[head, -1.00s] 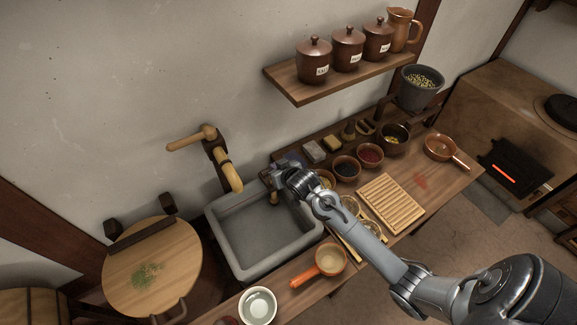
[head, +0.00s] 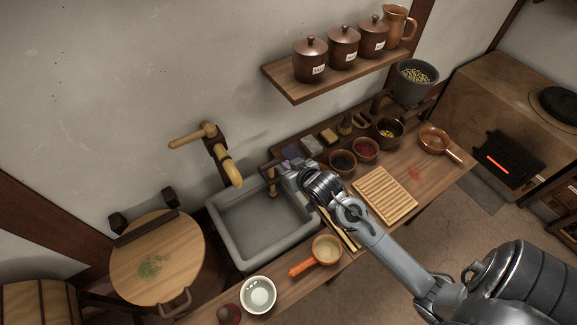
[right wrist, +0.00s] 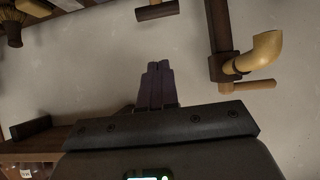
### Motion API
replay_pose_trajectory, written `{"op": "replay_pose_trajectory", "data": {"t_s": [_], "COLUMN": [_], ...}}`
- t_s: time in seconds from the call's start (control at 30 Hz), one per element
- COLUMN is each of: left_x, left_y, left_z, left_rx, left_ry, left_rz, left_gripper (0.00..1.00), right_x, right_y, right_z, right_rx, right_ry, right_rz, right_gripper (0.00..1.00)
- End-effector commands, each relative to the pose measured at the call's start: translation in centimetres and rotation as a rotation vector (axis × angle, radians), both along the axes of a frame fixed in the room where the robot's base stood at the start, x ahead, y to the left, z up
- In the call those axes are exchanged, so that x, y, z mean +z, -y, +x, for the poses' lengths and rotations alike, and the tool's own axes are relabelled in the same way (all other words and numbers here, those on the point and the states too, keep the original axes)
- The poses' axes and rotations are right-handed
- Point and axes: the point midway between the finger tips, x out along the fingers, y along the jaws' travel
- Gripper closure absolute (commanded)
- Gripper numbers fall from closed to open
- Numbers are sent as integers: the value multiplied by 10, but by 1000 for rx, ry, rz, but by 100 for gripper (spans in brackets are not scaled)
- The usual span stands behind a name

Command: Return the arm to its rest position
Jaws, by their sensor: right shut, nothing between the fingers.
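My right arm reaches in from the lower right in the head view. Its gripper (head: 277,172) is over the back right corner of the grey stone sink (head: 222,256), partly hidden by the wrist. In the right wrist view the two dark fingers (right wrist: 158,72) are pressed together with nothing between them, against the pale wall. My left gripper is in neither view.
A wooden tap (head: 222,155) is on the wall left of the gripper. The counter holds several small bowls, a slatted wooden board (head: 384,194), an orange-handled pan (head: 326,250) and a pale bowl (head: 258,294). A shelf (head: 335,77) with lidded jars hangs above.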

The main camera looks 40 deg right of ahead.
Motion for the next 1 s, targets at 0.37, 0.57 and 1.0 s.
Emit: {"op": "replay_pose_trajectory", "data": {"t_s": [0.37, 0.57, 1.0], "left_x": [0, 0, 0], "left_y": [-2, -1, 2], "left_z": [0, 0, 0], "left_rx": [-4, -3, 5], "left_ry": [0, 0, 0], "left_rz": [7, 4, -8], "left_gripper": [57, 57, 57], "right_x": [0, -15, -60], "right_y": [0, -1, -121], "right_z": [0, -11, -174], "right_rx": [0, 0, 207], "right_ry": [0, -32, -442], "right_rz": [0, 3, 68], "right_gripper": [100, 100, 100]}}
